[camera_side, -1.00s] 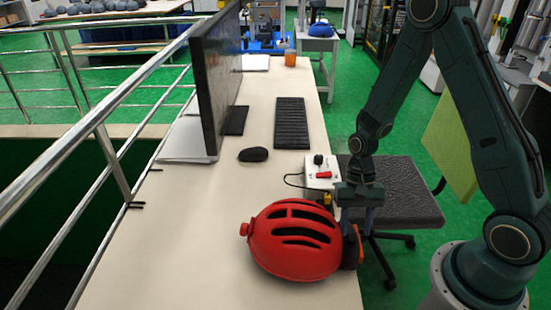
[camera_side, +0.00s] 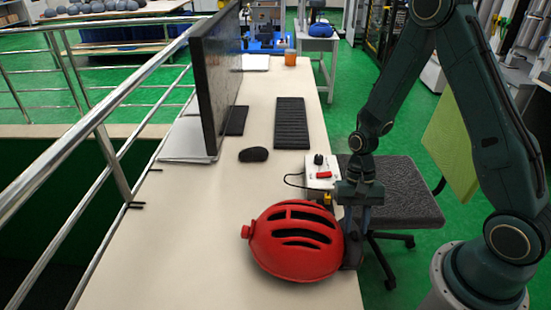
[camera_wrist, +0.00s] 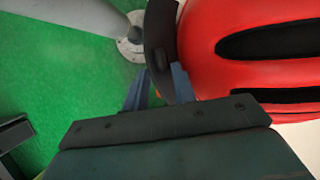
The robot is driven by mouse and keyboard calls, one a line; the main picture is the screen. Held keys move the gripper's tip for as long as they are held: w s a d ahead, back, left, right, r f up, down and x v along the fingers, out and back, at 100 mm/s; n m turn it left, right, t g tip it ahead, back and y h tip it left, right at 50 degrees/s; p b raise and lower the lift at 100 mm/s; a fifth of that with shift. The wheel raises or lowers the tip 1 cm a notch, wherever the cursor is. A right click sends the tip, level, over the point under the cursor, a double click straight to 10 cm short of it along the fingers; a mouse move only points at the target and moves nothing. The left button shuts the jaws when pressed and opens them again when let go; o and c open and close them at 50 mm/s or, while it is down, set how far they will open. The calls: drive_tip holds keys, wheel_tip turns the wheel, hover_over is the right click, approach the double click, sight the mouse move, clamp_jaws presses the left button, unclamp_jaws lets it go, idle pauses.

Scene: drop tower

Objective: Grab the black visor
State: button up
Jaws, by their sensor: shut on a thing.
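The red helmet (camera_side: 297,240) lies on the near right part of the desk, with dark vent slots on its shell. The black visor (camera_wrist: 160,35) is a dark curved strip along the helmet's edge in the wrist view. In the side view the visor (camera_side: 353,256) shows as a small dark piece at the helmet's right end, past the desk edge. My gripper (camera_wrist: 160,74) points down with a finger on each side of the visor and is shut on it. The fingers partly hide the visor, and in the side view my gripper (camera_side: 354,222) is at the helmet's right end.
A control box (camera_side: 320,170) with a red switch and a cable sits just behind the helmet at the desk edge. A mouse (camera_side: 254,155), keyboard (camera_side: 291,122) and monitor (camera_side: 215,80) stand farther back. A chair (camera_side: 400,190) is close on the right. The desk left of the helmet is clear.

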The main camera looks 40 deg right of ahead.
wheel_tip(320, 180, up, 20)
drive_tip(key=shift+f, duration=0.2)
idle(0.5)
idle(0.6)
